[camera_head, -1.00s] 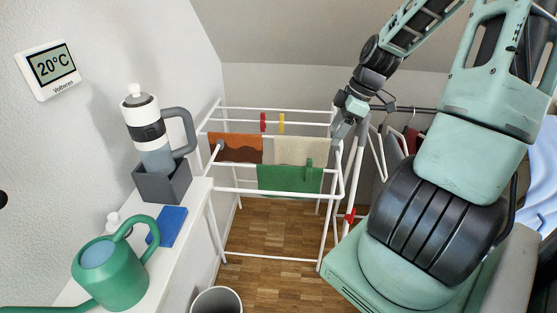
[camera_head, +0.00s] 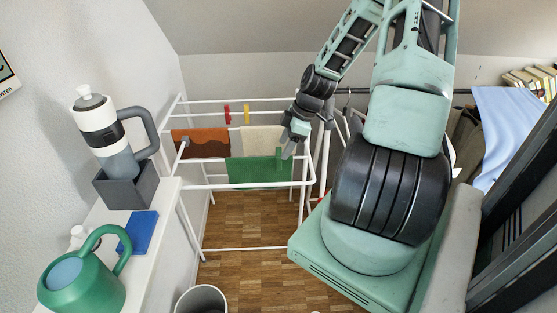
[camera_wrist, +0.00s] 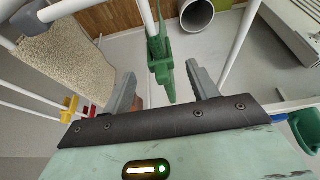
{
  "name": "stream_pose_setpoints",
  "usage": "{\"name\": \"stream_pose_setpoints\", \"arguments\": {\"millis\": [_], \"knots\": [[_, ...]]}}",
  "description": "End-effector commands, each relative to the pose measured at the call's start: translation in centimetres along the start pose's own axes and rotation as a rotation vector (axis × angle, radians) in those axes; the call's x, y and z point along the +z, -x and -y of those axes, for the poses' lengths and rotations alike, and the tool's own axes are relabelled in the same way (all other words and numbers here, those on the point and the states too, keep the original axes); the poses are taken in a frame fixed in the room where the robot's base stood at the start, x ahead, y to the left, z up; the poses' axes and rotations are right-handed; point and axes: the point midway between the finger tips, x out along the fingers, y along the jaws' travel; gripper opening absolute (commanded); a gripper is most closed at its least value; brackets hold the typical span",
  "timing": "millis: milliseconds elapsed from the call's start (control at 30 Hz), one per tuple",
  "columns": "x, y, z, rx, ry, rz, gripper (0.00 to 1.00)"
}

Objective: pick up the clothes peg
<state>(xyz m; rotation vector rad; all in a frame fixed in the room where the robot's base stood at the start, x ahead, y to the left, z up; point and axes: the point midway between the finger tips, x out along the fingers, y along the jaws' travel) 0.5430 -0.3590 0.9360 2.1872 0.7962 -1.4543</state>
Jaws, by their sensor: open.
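A green clothes peg (camera_wrist: 160,52) is clipped on a white rail of the drying rack and lies between my gripper's fingers in the wrist view. In the head view the green peg (camera_head: 278,153) stands at the top edge of a green cloth (camera_head: 255,172), partly close to my gripper. My gripper (camera_wrist: 160,75) is open, with one finger on each side of the peg and none seen closed on it. In the head view my gripper (camera_head: 289,151) is beside the right end of the rack's front rail. A red peg (camera_head: 227,114) and a yellow peg (camera_head: 246,113) sit on a farther rail.
The white drying rack (camera_head: 250,248) also carries a brown cloth (camera_head: 200,142) and a beige cloth (camera_head: 262,139). A bin (camera_head: 202,299) stands on the floor.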

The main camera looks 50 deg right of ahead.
Motion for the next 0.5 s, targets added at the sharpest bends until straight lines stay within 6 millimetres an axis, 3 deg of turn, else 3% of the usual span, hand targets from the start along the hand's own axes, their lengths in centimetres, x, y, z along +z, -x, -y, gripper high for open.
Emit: {"name": "stream_pose_setpoints", "arguments": {"millis": [333,500], "knots": [[-0.3,-4.3,0.2,-0.004,0.000,-0.001,0.59],[-0.2,-5.3,0.1,-0.002,0.001,0.000,0.59]]}}
